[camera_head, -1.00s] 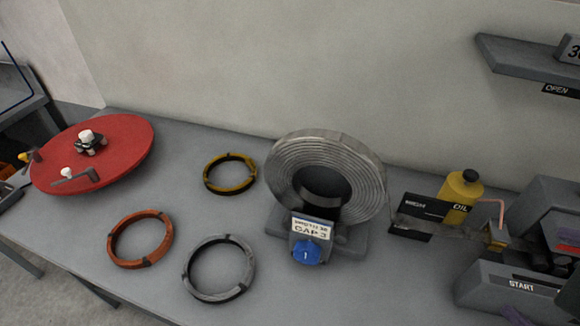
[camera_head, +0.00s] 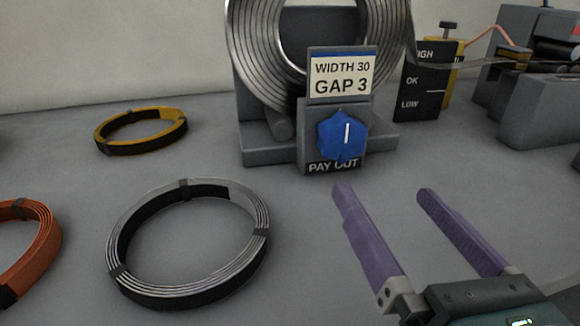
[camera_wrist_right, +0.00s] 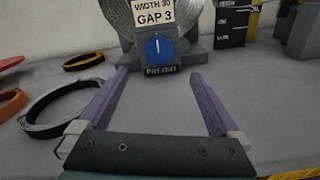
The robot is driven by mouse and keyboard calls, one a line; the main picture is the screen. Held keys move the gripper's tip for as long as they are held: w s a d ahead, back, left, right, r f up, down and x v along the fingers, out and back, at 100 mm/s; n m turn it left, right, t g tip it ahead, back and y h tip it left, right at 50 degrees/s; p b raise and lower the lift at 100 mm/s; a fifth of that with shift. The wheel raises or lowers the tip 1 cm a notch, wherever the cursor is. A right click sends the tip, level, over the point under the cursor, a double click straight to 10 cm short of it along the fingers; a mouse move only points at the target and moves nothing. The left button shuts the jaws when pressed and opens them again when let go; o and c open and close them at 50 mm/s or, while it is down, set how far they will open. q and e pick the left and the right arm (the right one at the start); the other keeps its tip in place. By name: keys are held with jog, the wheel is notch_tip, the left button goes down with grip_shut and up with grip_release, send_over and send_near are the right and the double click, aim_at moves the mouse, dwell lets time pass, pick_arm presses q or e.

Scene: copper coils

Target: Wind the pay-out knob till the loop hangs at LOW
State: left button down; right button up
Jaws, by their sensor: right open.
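The blue pay-out knob (camera_head: 333,138) sits on a grey block under a "WIDTH 30 GAP 3" card, its white mark close to upright. It also shows in the right wrist view (camera_wrist_right: 158,49). The grey strip coil (camera_head: 262,50) stands behind it. The strip's loop (camera_head: 455,69) runs right from the coil and sags slightly, in front of the black HIGH/OK/LOW board (camera_head: 420,92), appearing between HIGH and OK. My right gripper (camera_head: 384,190) is open and empty, its purple fingers pointing toward the knob from in front, apart from it; it also shows in the wrist view (camera_wrist_right: 160,74). My left gripper is out of view.
A silver coil ring (camera_head: 258,262), a yellow ring (camera_head: 142,148) and an orange ring (camera_head: 35,255) lie on the grey table at left. Grey machinery (camera_head: 545,115) stands at right, beside the board. The table just before the knob is clear.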

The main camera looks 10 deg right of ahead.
aim_at(345, 147)
jog(key=shift+a+f+n, duration=0.2)
jog(key=shift+f+n, duration=0.1)
jog(key=shift+f, duration=0.05)
jog(key=shift+w+r, duration=0.15)
jog(key=shift+w, duration=0.25)
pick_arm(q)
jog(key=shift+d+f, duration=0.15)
pick_arm(e)
jog(key=w, duration=0.9)
jog(key=shift+c, duration=0.4)
jog(key=c, duration=1.3)
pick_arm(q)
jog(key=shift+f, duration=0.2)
pick_arm(e)
jog(key=shift+m, duration=0.4)
